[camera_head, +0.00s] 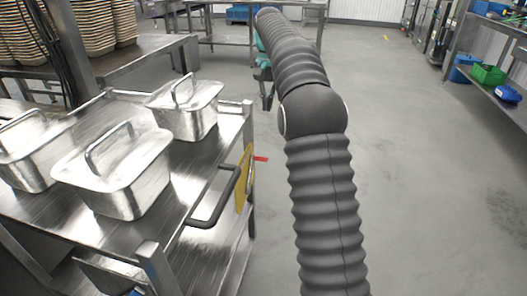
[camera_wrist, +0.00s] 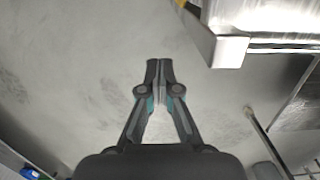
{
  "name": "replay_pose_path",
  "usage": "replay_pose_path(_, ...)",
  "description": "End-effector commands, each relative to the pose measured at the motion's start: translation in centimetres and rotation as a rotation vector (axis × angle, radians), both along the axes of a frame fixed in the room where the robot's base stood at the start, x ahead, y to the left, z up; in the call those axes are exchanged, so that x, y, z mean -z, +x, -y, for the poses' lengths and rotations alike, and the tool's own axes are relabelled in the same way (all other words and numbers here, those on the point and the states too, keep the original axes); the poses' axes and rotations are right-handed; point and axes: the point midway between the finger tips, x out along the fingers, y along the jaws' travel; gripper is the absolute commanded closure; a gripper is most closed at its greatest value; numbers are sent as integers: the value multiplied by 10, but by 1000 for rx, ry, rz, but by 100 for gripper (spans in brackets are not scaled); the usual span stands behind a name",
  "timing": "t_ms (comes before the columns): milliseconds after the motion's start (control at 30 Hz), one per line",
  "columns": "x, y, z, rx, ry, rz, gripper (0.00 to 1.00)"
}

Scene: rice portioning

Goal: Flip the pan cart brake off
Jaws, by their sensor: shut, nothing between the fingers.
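The steel pan cart (camera_head: 205,215) stands at the left in the head view, with several lidded steel pans on its top. A dark handle (camera_head: 228,195) sticks out from its right side. Beside the handle is a yellow plate (camera_head: 243,185) with a small red lever (camera_head: 261,159), which looks like the brake, pointing right. My gripper (camera_wrist: 160,68) is shut and empty over the grey floor in the wrist view. In the head view it is partly hidden behind my arm, beyond the cart. A metal corner (camera_wrist: 230,50), perhaps the cart's, is to its upper right. The red lever does not show in the wrist view.
A steel table with stacked bowls (camera_head: 20,38) stands at the back left. Shelving with a green bin (camera_head: 489,74) and blue items lines the right side. The floor (camera_head: 420,190) right of my arm is clear.

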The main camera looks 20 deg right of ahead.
Motion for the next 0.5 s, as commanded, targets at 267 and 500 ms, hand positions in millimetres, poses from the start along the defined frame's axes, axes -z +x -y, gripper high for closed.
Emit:
replay_pose_path(267, 46, -4, -2, 0, 0, -4, 100)
replay_pose_path(500, 92, -7, -4, 0, 1, -3, 100)
